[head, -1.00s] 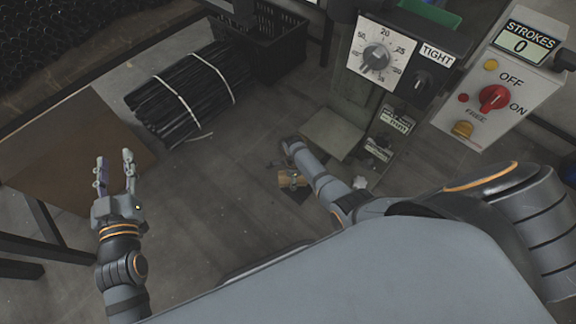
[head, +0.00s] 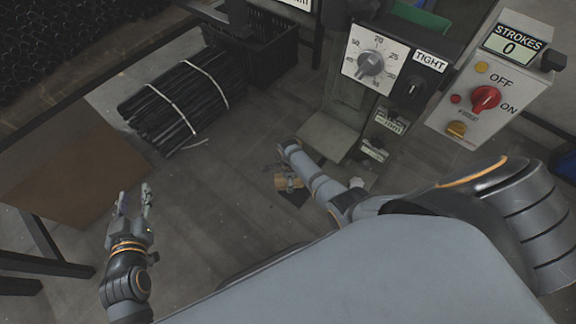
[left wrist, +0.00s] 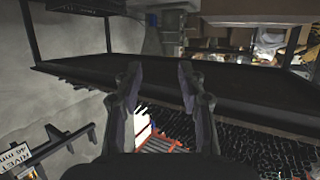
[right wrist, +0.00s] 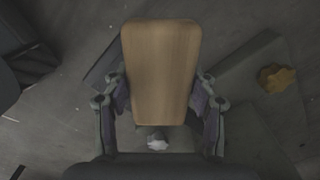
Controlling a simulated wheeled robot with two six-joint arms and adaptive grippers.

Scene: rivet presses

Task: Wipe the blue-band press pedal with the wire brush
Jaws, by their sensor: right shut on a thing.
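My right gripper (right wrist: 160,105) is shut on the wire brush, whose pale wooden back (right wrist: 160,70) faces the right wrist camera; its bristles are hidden. In the head view the brush (head: 283,182) is low near the floor, in front of the press's foot, over a dark flat patch (head: 294,195). I cannot tell whether it touches that patch. No blue band is visible, and I cannot make out the pedal for certain. My left gripper (head: 133,205) is open and empty, off to the left; its fingers stand apart in the left wrist view (left wrist: 158,85).
The press has a grey-green plate (head: 325,137), a dial panel (head: 372,60) and a STROKES control box (head: 487,85). A strapped bundle of black rods (head: 173,105) and a black crate (head: 262,45) lie behind. A brown board (head: 70,175) is at left. Floor between is clear.

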